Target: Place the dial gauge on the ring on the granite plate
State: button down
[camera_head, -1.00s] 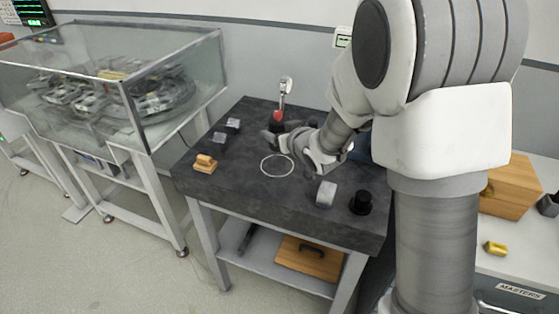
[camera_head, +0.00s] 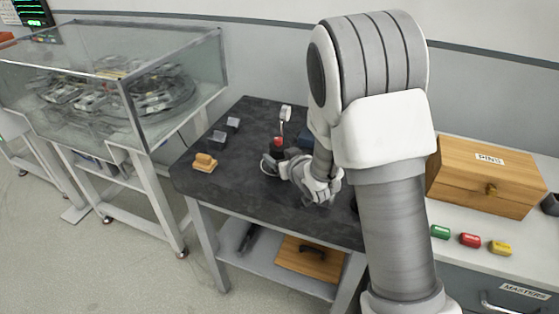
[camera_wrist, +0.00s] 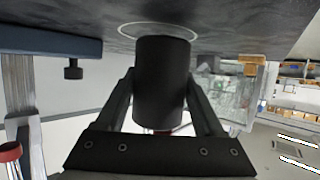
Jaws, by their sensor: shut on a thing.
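The dial gauge stands upright in the head view, with a white dial (camera_head: 286,113), a red part (camera_head: 278,141) and a black round base (camera_head: 279,152). My gripper (camera_head: 270,164) is shut on that base; in the wrist view the fingers (camera_wrist: 160,100) clasp the black cylinder (camera_wrist: 162,80) from both sides. The white ring (camera_wrist: 128,27) on the granite plate (camera_head: 240,185) shows around the cylinder's far end in the wrist view. I cannot tell whether the base touches the plate. In the head view my gripper and the gauge hide the ring.
Two dark grey blocks (camera_head: 233,124) (camera_head: 217,138) and a yellow-brown block (camera_head: 205,162) sit on the plate's left. A glass case (camera_head: 170,100) stands left. A wooden PINS box (camera_head: 480,185) is on the right cabinet. My arm hides the plate's right side.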

jog(key=shift+f, duration=0.4)
jog(key=shift+f+b, duration=0.3)
jog(key=shift+b, duration=0.05)
grip_release()
jog(key=shift+r+p, duration=0.1)
jog(key=shift+p, duration=0.45)
